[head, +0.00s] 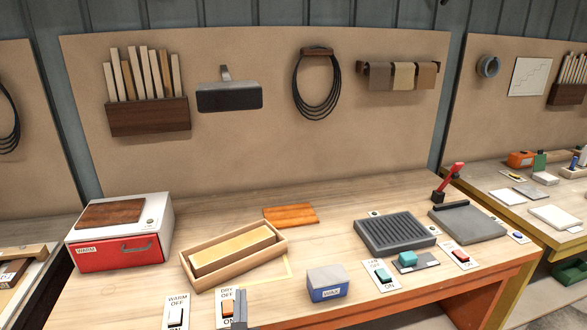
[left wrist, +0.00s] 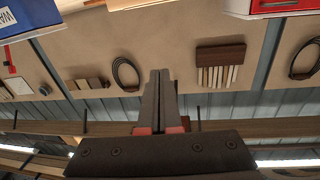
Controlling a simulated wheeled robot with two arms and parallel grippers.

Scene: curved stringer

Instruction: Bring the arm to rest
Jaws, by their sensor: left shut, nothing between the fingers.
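My left gripper (head: 239,308) shows only as a dark tip at the bottom edge of the head view, in front of the wooden tray. In the left wrist view its two dark fingers (left wrist: 158,80) are together with nothing between them. They point toward the pegboard wall, which appears upside down there. My right gripper is in neither view.
A warmer box with a red drawer (head: 119,253) stands at the left of the bench.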

